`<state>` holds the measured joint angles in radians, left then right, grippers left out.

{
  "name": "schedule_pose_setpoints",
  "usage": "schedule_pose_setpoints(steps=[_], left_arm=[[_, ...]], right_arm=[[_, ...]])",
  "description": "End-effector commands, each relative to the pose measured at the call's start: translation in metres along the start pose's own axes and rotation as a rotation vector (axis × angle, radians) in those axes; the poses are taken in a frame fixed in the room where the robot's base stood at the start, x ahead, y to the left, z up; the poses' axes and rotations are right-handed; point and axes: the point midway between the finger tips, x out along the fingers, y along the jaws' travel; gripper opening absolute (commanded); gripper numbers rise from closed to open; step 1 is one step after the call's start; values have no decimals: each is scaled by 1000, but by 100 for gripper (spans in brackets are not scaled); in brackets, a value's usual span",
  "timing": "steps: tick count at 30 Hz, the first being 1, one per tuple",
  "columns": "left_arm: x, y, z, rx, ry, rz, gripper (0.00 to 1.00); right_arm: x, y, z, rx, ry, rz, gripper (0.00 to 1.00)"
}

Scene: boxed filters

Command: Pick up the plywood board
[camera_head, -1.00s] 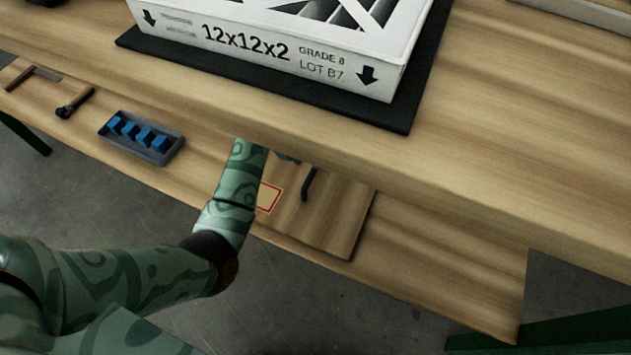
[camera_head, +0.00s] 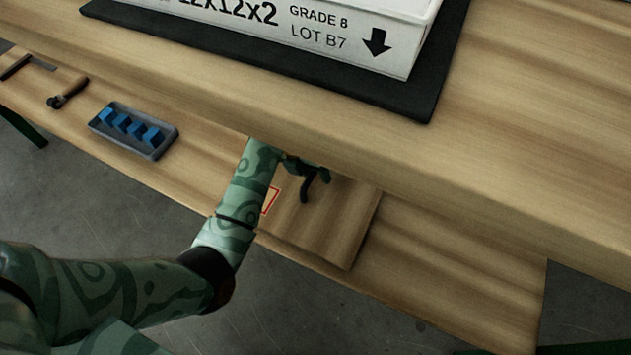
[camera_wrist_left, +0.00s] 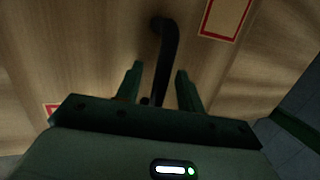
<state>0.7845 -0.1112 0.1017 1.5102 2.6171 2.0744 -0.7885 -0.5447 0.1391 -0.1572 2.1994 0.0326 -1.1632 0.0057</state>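The plywood board (camera_head: 340,225) lies flat on the lower shelf, partly under the upper tabletop's edge and my left arm. It has a red-bordered label (camera_head: 270,200) and a dark curved handle (camera_head: 307,192). In the left wrist view the board (camera_wrist_left: 80,50) fills most of the background, and the handle (camera_wrist_left: 168,60) runs down between the fingers. My left gripper (camera_wrist_left: 158,78) is open, with a finger on each side of the handle and gaps showing. In the head view the left gripper (camera_head: 298,168) is at the handle, partly hidden. My right gripper is out of view.
The upper tabletop (camera_head: 480,150) overhangs the lower shelf (camera_head: 440,275). On it a large white filter box (camera_head: 360,40) stands on a black mat (camera_head: 425,100). Left on the shelf are a grey tray (camera_head: 150,152) with several blue blocks and a wooden-handled tool (camera_head: 70,92).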

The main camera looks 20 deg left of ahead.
Motion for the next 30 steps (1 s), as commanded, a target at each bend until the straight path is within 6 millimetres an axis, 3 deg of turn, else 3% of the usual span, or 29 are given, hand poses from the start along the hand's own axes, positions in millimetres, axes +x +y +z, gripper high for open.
schedule_pose_setpoints(steps=[3,7,8,30], left_arm=[[-1,0,0,0,-1,0,38],[-1,0,0,0,-1,0,2],[-1,0,0,0,-1,0,0],[-1,0,0,3,0,0,0]], right_arm=[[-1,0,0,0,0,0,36],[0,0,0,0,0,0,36],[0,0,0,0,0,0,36],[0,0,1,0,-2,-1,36]])
